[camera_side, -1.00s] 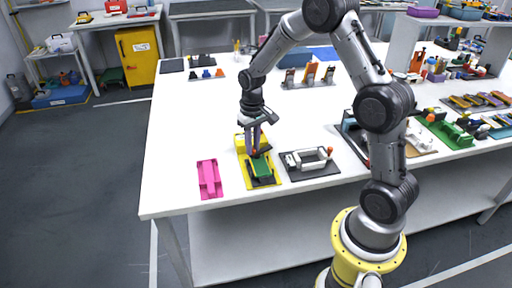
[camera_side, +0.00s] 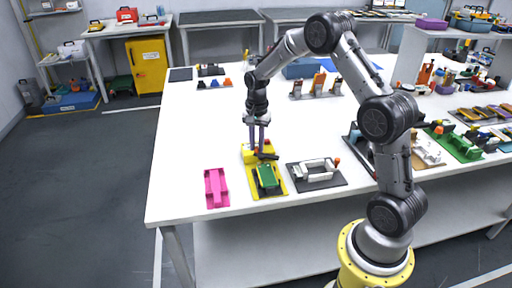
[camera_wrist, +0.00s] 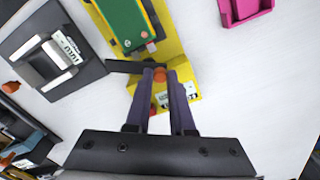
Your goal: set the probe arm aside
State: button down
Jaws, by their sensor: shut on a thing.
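A yellow fixture (camera_side: 278,190) stands near the table's front edge, with a green block (camera_side: 266,176) lying in it between dark side pieces. In the wrist view the fixture (camera_wrist: 172,50) and green block (camera_wrist: 122,20) are at the top. The dark probe arm (camera_wrist: 122,66) is a short bar reaching left from the fingertips, just below the green block's end. My gripper (camera_side: 261,151) points down at the fixture's rear part. In the wrist view its fingers (camera_wrist: 160,78) are closed around the bar's end, beside an orange knob (camera_wrist: 171,76). The exact grip is partly hidden.
A pink tray (camera_side: 215,188) lies left of the fixture. A dark plate with a white frame (camera_side: 316,174) lies close on its right. An upright rack with orange pieces (camera_side: 318,84) stands farther back. The table's left middle is clear.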

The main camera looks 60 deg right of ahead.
jog(key=d+m, duration=0.2)
jog(key=shift+w+r+m, duration=0.1)
jog(key=shift+w+m, duration=0.1)
jog(key=shift+m, duration=0.2)
jog(key=d+m, duration=0.1)
jog(key=m, duration=0.1)
jog(key=shift+s+d+m, duration=0.15)
jog(key=shift+d+m, duration=0.05)
jog(key=shift+m, duration=0.2)
jog(key=d+m, duration=0.1)
jog(key=m, duration=0.2)
jog(key=shift+s+d, duration=0.35)
jog(key=shift+d, duration=0.05)
jog(key=shift+s+d+m, duration=0.25)
jog(key=shift+d+m, duration=0.1)
jog(key=shift+m, duration=0.45)
jog(key=shift+s+d+m, duration=0.25)
jog(key=shift+d+m, duration=0.05)
jog(key=shift+m, duration=0.5)
jog(key=c, duration=0.8)
grip_release()
jog(key=shift+s, duration=0.1)
jog(key=shift+o, duration=0.2)
